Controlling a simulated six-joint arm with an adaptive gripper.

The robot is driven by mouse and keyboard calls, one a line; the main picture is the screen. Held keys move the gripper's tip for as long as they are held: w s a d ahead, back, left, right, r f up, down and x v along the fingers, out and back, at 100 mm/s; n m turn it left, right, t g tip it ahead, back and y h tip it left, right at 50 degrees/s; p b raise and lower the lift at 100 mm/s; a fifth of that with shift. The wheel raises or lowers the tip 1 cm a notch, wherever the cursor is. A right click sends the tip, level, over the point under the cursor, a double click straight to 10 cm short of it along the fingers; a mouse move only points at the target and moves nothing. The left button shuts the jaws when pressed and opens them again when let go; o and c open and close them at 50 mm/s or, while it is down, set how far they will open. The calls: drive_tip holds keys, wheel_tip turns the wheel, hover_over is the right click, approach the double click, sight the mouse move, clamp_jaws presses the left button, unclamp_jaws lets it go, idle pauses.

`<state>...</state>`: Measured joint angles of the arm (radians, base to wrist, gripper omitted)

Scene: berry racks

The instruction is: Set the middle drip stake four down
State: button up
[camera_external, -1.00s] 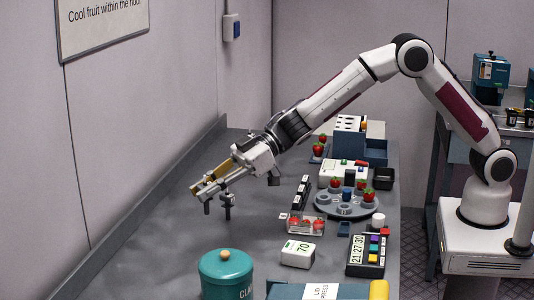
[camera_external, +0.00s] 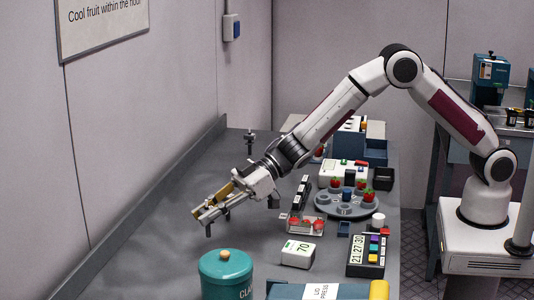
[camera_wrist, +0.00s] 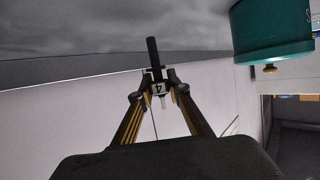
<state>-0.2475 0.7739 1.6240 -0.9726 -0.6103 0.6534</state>
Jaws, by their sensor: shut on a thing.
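My gripper (camera_external: 205,213) is shut on a dark drip stake (camera_external: 208,230), held low over the left part of the grey bench. In the wrist view the held stake (camera_wrist: 152,50) sits between my gripper's fingertips (camera_wrist: 158,84), with a pale tag marked 4 (camera_wrist: 159,88). Another dark stake (camera_external: 250,142) stands upright farther back on the bench. A dark stake-like piece (camera_external: 228,215) shows just under my gripper, mostly hidden by it. I cannot tell whether the held stake touches the bench.
A teal canister (camera_external: 226,275) stands in front of my gripper and shows at upper right in the wrist view (camera_wrist: 270,30). A white block marked 70 (camera_external: 298,254), a berry punnet (camera_external: 306,224) and a round berry rack (camera_external: 346,210) stand to the right. Bare bench (camera_external: 160,235) lies left.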

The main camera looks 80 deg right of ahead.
sight(208, 226)
drive_tip(key=shift+f, duration=1.85)
drive_tip(key=shift+f, duration=0.15)
drive_tip(key=o, duration=0.8)
drive_tip(key=shift+d+r, duration=0.1)
drive_tip(key=shift+r, duration=0.1)
drive_tip(key=v, duration=1.1)
drive_tip(key=shift+s+d, duration=0.3)
drive_tip(key=shift+s, duration=0.05)
